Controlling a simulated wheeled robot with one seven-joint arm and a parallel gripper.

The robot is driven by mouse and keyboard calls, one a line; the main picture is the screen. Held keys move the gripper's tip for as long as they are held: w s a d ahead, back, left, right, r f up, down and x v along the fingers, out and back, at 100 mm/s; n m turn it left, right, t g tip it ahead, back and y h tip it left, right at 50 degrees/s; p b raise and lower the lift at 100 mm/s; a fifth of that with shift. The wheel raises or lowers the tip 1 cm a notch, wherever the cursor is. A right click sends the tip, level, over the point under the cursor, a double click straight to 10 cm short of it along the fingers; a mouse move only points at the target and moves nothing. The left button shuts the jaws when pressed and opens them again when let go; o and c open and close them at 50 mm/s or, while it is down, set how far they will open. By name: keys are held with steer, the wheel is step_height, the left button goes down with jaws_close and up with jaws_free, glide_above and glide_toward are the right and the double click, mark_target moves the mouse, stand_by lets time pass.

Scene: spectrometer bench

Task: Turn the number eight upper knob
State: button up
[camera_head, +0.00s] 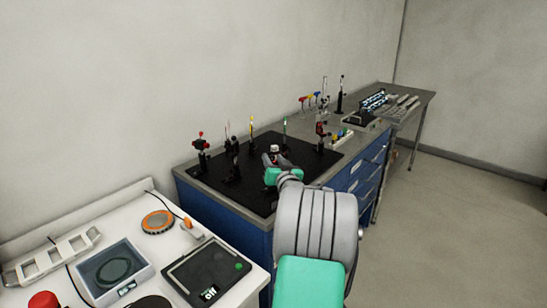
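Several small optical mounts stand on a black board (256,201) on the blue bench. Among them are a red-topped mount (201,143), a dark mount (233,150), a yellow-tipped post (252,122), a green-tipped post (285,124) and a red and black mount (321,129). I cannot read any numbers, so I cannot tell which knob is the number eight upper one. My gripper (273,158) is over the middle of the board, at the far end of my grey and teal arm. Its fingers are too small and hidden to judge, as is any contact with a mount.
A white table at lower left holds a dark-screened device (208,269), a clear-lidded box (114,270), an orange ring (158,221) and a red knob (43,299). Further mounts and a rack (374,101) stand toward the back right. The floor at right is clear.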

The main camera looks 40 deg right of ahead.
steer(key=shift+c, duration=0.2)
jaws_close()
stand_by(0.5)
